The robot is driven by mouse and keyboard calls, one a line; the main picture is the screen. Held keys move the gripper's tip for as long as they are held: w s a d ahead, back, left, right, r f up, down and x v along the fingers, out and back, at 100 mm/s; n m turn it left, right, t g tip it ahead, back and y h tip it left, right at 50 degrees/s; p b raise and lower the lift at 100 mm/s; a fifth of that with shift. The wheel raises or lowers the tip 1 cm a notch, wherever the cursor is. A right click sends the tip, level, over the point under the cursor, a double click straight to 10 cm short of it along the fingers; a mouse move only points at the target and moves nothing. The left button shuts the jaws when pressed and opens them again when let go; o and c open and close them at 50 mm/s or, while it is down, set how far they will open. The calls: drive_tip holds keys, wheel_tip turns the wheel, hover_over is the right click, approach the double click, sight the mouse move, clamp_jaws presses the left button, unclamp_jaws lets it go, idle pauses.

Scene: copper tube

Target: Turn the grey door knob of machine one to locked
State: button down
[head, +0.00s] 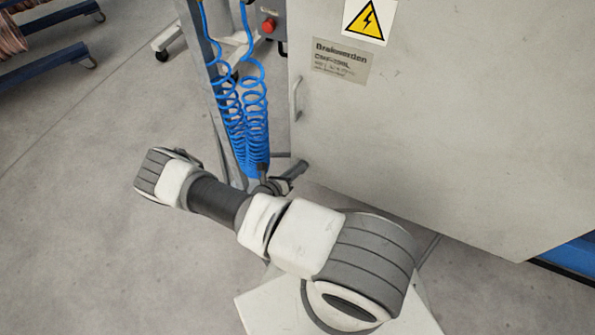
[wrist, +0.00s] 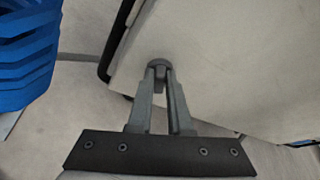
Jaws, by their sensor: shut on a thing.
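In the wrist view the grey door knob (wrist: 158,63) is a small dark grey piece at the lower edge of the pale machine door. My gripper (wrist: 160,77) reaches up to it, with its two fingers leaning together and shut on the knob, one on each side. The fingertips cover part of the knob, and its turned position cannot be read. In the head view the machine's pale door (head: 460,120) fills the upper right. My gripper end (head: 285,181) shows small and dark near the door's lower left corner; the knob cannot be made out there.
Blue coiled hoses (head: 243,115) hang from a grey post just left of the door. A red button (head: 268,25) sits on a dark box above. Open floor (head: 75,200) lies at left.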

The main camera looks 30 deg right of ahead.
drive_tip(key=n+h, duration=0.1)
drive_tip(key=n, duration=0.2)
drive_tip(key=f+n+g+h, duration=0.1)
drive_tip(key=n+h, duration=0.1)
drive_tip(key=n, duration=0.1)
drive_tip(key=w+n+h, duration=0.1)
drive_tip(key=n+h, duration=0.1)
drive_tip(key=n, duration=0.1)
drive_tip(key=shift+w+f+n, duration=0.1)
drive_tip(key=shift+f+n, duration=0.2)
idle(0.5)
drive_tip(key=c, duration=0.9)
unclamp_jaws()
drive_tip(key=shift+o, duration=0.3)
drive_tip(key=v, duration=1.8)
drive_tip(key=shift+r+g, duration=0.15)
drive_tip(key=shift+g, duration=0.25)
drive_tip(key=shift+w+a, duration=0.1)
drive_tip(key=shift+w, duration=0.05)
